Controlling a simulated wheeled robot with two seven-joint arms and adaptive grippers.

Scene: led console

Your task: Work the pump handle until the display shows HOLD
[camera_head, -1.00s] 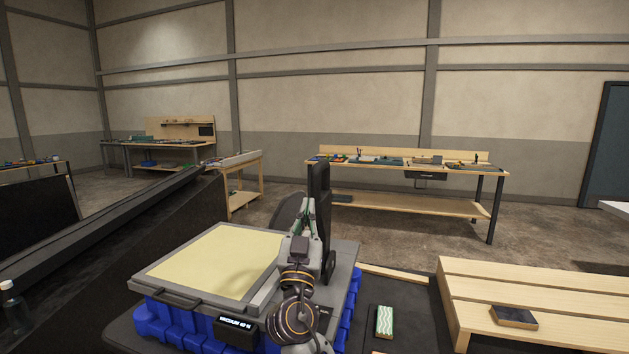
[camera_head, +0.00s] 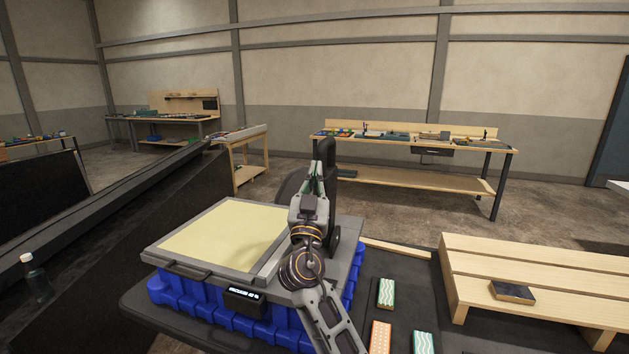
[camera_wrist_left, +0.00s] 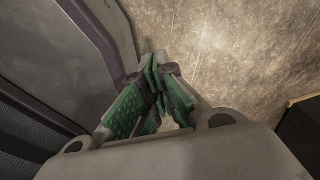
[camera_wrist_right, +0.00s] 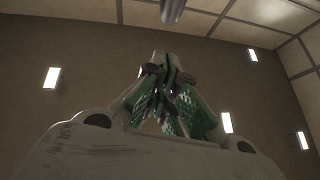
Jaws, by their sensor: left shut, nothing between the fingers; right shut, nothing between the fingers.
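The pump unit has a pale yellow top panel (camera_head: 225,235) in a grey frame on a blue ribbed base (camera_head: 190,297). Its small black display (camera_head: 244,296) starts with VACUUM; the figure after it is too small to read surely. A dark upright part, apparently the pump handle (camera_head: 327,158), rises at the unit's back right. My right gripper (camera_head: 317,178) is shut and empty, pointing up close to it; contact cannot be told. In the right wrist view a grey rod end (camera_wrist_right: 173,10) shows beyond the fingertips. My left gripper (camera_wrist_left: 157,70) is shut and empty, outside the head view.
Several patterned blocks (camera_head: 386,293) lie on the dark surface right of the unit. A slatted wooden stand (camera_head: 540,275) holds a dark block (camera_head: 513,291). A bottle (camera_head: 35,275) stands at left. Workbenches (camera_head: 420,145) are at the back.

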